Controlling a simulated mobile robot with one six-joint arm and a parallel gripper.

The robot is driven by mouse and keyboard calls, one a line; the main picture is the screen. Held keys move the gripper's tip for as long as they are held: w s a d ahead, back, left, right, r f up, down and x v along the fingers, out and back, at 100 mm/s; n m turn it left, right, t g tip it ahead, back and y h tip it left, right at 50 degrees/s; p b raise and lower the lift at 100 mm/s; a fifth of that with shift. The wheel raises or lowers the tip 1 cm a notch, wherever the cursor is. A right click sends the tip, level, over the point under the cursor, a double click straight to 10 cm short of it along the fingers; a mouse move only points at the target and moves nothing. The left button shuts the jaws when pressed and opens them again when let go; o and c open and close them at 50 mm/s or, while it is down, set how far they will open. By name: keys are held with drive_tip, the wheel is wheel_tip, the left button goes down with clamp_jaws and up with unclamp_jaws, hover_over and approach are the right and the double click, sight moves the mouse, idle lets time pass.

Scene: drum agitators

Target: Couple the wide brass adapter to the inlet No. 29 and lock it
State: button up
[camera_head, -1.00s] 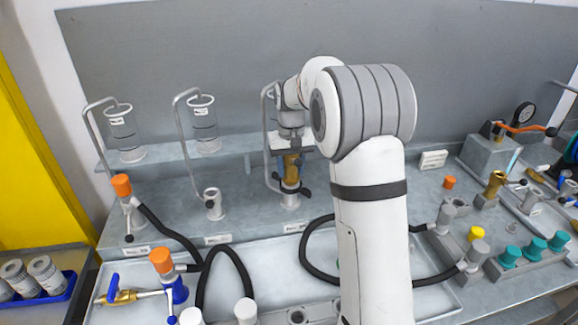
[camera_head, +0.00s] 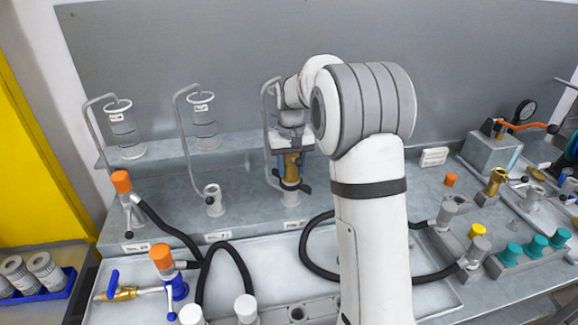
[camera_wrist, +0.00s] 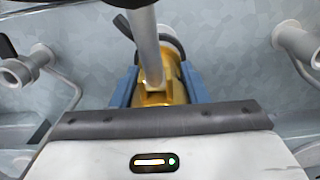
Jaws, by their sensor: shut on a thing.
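The brass adapter (camera_head: 291,166) stands upright on top of a grey inlet (camera_head: 290,198), the third from the left in the head view. Two black lever arms stick out at the joint. Contact looks likely, but I cannot tell whether the levers are locked. The label (camera_head: 294,225) in front is too small to read for certain. My gripper (camera_head: 290,160) is shut on the adapter from above, its blue fingers on either side. In the wrist view the adapter (camera_wrist: 172,92) shows between the fingers, partly hidden behind a grey tube (camera_wrist: 148,50).
A bent grey pipe (camera_head: 265,130) rises close to the left of my gripper. Another open inlet (camera_head: 213,200) stands further left, then an orange-capped one (camera_head: 121,182). Black hoses (camera_head: 318,265) loop over the front tray. A brass fitting (camera_head: 496,182) stands at the right.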

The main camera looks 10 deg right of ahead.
drive_tip(key=o, duration=1.2)
drive_tip(key=shift+o, duration=0.2)
wheel_tip(320, 180, up, 17)
drive_tip(key=p, duration=1.3)
